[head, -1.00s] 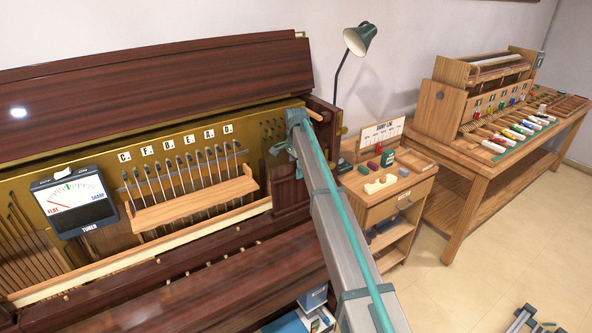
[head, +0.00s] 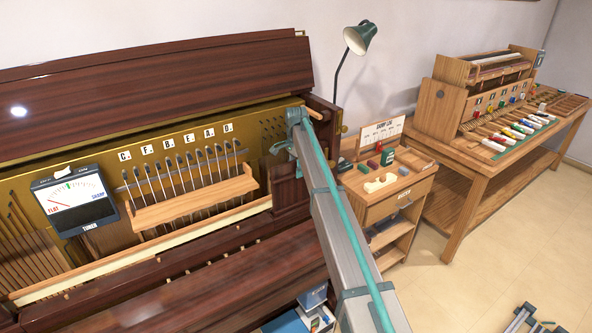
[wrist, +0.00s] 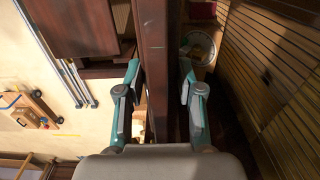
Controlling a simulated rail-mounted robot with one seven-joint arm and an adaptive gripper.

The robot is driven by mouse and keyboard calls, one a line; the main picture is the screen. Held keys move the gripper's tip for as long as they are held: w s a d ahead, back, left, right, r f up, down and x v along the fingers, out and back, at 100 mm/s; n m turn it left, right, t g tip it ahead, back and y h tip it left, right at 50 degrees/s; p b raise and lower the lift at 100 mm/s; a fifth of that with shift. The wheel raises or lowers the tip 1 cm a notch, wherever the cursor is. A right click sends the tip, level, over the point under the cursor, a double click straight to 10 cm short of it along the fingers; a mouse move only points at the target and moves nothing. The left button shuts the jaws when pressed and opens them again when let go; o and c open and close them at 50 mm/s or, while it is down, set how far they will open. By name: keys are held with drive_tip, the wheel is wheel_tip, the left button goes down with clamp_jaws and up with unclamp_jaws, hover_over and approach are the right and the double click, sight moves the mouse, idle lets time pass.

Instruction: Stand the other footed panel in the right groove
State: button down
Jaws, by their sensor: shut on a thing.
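In the wrist view my gripper (wrist: 161,75) is shut on a dark reddish-brown wooden panel (wrist: 155,40), which runs edge-on between the two teal-and-grey fingers. In the head view my gripper (head: 281,148) is at the right end of the open piano (head: 160,70), partly hidden by my arm. Dark wood (head: 289,192) shows just below it, but I cannot tell there where the panel ends and the piano begins. The panel's foot and the right groove cannot be made out. I cannot tell whether the panel touches the piano.
A tuner dial (head: 75,200) and a wooden rail (head: 195,202) are inside the piano. A green lamp (head: 360,38) stands behind its right end. A small cabinet (head: 400,205) with blocks on top stands close on the right, with a long workbench (head: 480,160) beyond. Floor shows in front.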

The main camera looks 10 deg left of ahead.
idle(0.3)
drive_tip(key=c, duration=0.7)
unclamp_jaws()
drive_tip(key=shift+o, duration=0.2)
wheel_tip(320, 180, up, 12)
